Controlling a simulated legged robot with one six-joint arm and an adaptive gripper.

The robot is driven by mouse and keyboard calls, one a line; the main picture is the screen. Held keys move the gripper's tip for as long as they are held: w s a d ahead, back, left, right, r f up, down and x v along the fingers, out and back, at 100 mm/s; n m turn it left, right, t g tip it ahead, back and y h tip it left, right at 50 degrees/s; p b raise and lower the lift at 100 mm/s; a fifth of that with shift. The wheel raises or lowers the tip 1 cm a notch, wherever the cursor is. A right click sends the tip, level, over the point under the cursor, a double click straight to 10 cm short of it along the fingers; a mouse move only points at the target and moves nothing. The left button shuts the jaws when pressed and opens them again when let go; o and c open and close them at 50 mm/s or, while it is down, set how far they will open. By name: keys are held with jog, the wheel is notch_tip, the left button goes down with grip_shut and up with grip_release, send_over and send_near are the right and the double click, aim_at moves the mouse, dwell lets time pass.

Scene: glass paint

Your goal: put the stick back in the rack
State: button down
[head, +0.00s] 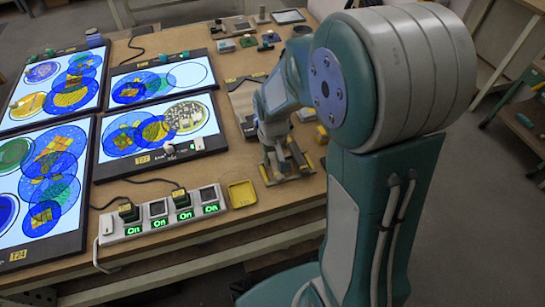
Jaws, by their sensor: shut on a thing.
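My gripper (287,165) points down low over the right front part of the wooden table, to the right of a small yellow tray. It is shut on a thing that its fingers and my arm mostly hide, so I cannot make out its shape. I cannot pick out the stick for certain. Grey and yellow parts show around the fingertips, and I cannot tell which of them belong to the gripper. No rack can be told for certain; my arm covers part of the table behind the gripper.
Several lit panels with coloured glass discs, one of them a right-hand panel (193,149), fill the table's left side. A power strip (160,222) with green "On" displays lies at the front, beside the yellow tray (242,193). Small items, including a green block (248,41), stand at the back.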

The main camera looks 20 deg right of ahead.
jog(key=shift+f, duration=0.35)
dwell(0.5)
jog(key=shift+c, duration=2.1)
grip_release()
jog(key=shift+r, duration=0.1)
notch_tip(320, 180, up, 12)
jog(key=s+r+t, duration=0.2)
jog(key=s+r, duration=0.2)
jog(key=s, duration=0.3)
jog(key=s+r+t, duration=0.3)
jog(key=s, duration=0.5)
jog(key=shift+r+t, duration=0.3)
jog(key=shift+r, duration=0.1)
